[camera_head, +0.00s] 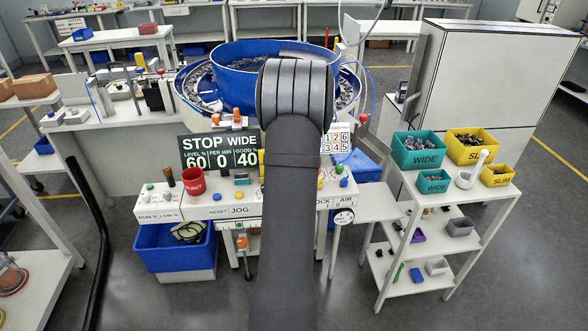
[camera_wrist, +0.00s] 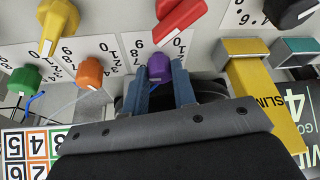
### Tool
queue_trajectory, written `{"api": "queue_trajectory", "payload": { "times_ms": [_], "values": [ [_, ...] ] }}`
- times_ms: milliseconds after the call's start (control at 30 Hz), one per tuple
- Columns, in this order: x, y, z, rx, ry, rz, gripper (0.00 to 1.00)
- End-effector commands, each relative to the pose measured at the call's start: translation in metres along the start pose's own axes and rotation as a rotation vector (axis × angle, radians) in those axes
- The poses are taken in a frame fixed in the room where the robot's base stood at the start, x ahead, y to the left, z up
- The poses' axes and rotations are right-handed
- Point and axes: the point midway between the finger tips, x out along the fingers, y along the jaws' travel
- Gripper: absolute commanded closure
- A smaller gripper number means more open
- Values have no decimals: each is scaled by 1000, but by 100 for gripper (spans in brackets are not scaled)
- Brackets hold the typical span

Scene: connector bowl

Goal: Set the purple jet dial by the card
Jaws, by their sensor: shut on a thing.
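The purple jet dial (camera_wrist: 159,68) sits on a pale panel at the top middle of the wrist view, with printed numbers beside it. My gripper (camera_wrist: 167,84) has its two blue fingers closed on the dial's sides, and the dial is still on the panel. The card (camera_wrist: 24,150) with numbers in coloured squares shows upside down at the lower left of the wrist view. In the head view the card (camera_head: 339,141) is just right of my arm, partly covered by it. My arm hides the dial and gripper there.
Around the purple dial are an orange dial (camera_wrist: 90,73), a green dial (camera_wrist: 24,80), a yellow dial (camera_wrist: 58,25), a red dial (camera_wrist: 180,18) and a black dial (camera_wrist: 292,12). A yellow SLIM part (camera_wrist: 265,105) is close on the right. A blue bowl (camera_head: 240,80) stands behind my arm.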

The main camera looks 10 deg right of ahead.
Motion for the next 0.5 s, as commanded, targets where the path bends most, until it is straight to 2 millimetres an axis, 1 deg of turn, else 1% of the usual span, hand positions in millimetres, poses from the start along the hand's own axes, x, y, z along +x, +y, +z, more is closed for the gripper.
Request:
{"api": "queue_trajectory", "payload": {
  "times_ms": [200,500],
  "values": [
    [0,2,0,-132,-1,-56,98],
    [0,2,0,-233,-1,-96,98]
  ]
}}
